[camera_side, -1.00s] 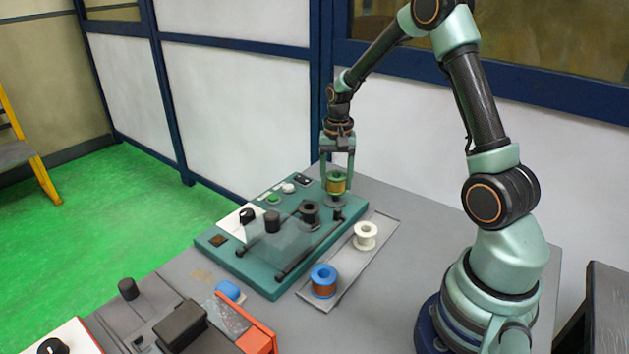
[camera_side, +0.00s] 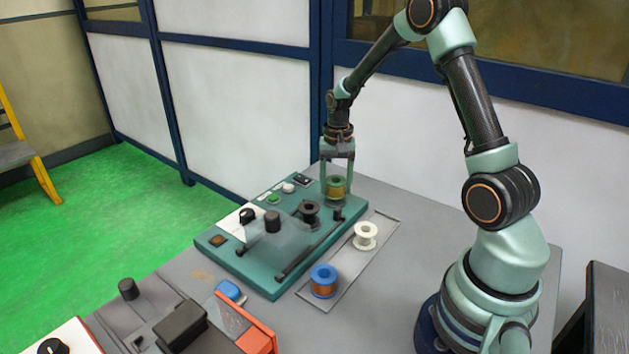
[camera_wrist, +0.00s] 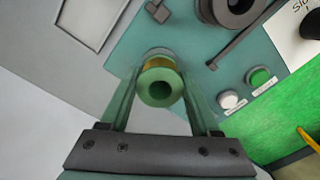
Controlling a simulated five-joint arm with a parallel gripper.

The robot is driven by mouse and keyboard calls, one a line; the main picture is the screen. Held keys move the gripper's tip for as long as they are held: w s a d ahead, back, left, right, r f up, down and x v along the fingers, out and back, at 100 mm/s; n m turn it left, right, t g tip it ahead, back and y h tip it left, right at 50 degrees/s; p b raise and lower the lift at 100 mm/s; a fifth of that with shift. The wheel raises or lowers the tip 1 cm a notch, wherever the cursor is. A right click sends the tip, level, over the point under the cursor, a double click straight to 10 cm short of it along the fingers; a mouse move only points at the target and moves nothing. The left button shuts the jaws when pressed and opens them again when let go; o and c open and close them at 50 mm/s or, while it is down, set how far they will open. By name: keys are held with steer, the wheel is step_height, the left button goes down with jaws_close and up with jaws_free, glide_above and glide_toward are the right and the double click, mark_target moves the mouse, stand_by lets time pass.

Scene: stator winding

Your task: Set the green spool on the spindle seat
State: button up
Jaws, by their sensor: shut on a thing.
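The green spool (camera_side: 336,187), wound with copper wire, is upright between the two fingers of my gripper (camera_side: 337,188), which is shut on it. It is at the far right corner of the teal winding machine (camera_side: 262,272). In the wrist view the green spool (camera_wrist: 160,88) shows its ring end and centre hole between the fingers of my gripper (camera_wrist: 158,92). A grey round part (camera_wrist: 160,53), likely the spindle seat, shows just past the spool and is mostly hidden by it. I cannot tell whether the spool touches it.
A white spool (camera_side: 365,236) and a blue spool (camera_side: 323,281) stand in a shallow tray (camera_side: 349,284) right of the machine. A black spool-shaped part (camera_side: 309,212), knobs, a clear guard (camera_side: 283,240) and a dark rod (camera_side: 308,248) are on the machine.

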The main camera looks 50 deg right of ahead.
steer(key=shift+f, duration=0.55)
stand_by(0.4)
steer(key=o, duration=1.4)
steer(key=shift+o, duration=0.4)
steer(key=shift+r, duration=0.1)
steer(key=shift+r, duration=3.45)
